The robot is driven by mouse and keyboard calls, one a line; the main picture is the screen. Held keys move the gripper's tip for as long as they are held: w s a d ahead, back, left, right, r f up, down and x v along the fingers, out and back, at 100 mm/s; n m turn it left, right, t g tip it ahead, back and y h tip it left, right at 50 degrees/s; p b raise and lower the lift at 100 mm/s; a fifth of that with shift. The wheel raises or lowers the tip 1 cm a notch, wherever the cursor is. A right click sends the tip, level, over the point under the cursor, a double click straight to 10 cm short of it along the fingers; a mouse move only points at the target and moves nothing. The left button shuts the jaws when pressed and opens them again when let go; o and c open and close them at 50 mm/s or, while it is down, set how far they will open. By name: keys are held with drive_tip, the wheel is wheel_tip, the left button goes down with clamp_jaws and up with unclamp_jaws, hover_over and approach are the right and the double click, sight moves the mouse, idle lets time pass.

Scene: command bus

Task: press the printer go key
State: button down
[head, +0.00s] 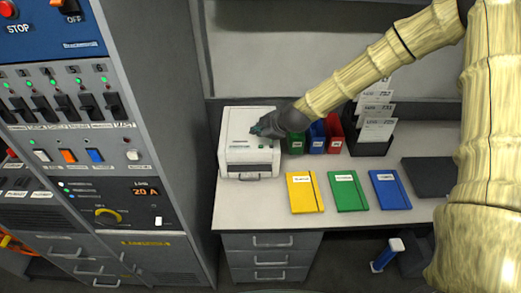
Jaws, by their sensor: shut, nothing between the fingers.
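The white printer (238,142) sits at the back left of the desk, with a dark slot across its front. My gripper (256,131) is shut and empty. Its tip is at the right part of the printer's top, where a small green spot shows. I cannot tell whether the fingertips touch the printer or hover just above it. The go key cannot be made out clearly; my gripper covers part of the printer's top right.
Yellow (304,192), green (347,191) and blue (389,189) notebooks lie on the desk (255,205). Coloured bins (334,134) and a card rack (376,133) stand behind. A tall grey switch cabinet (165,100) rises at the left.

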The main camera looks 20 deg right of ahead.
sight(259, 147)
drive_tip(key=shift+f+b, duration=0.9)
drive_tip(key=shift+f, duration=0.75)
drive_tip(key=shift+f, duration=0.1)
drive_tip(key=shift+f+b, duration=0.3)
drive_tip(key=shift+b, duration=0.1)
